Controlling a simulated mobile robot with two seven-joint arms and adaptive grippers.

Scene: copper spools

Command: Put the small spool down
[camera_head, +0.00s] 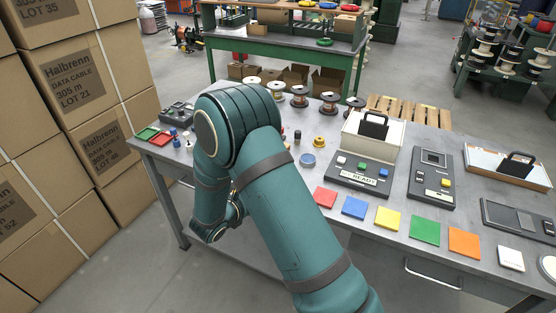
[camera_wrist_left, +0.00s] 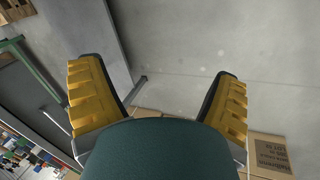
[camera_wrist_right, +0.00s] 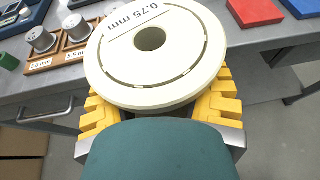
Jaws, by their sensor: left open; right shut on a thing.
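A pale cream spool (camera_wrist_right: 195,60) marked "0.75 mm" fills the middle of the right wrist view, its round flange and centre hole facing the camera. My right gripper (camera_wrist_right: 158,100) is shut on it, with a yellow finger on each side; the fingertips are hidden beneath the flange. The spool is in front of the workbench (camera_wrist_right: 275,32) edge in that view. My left gripper (camera_wrist_left: 158,72) is open and empty over the floor. In the head view a teal arm of mine covers part of the bench, and neither gripper shows clearly.
Small wire spools (camera_wrist_right: 40,38) stand on a wooden holder (camera_wrist_right: 60,60) at the left. Red (camera_head: 326,197) and blue (camera_head: 354,207) squares lie along the bench front. Several larger spools (camera_head: 299,96) line its back. Stacked cartons (camera_head: 75,95) stand left of the bench.

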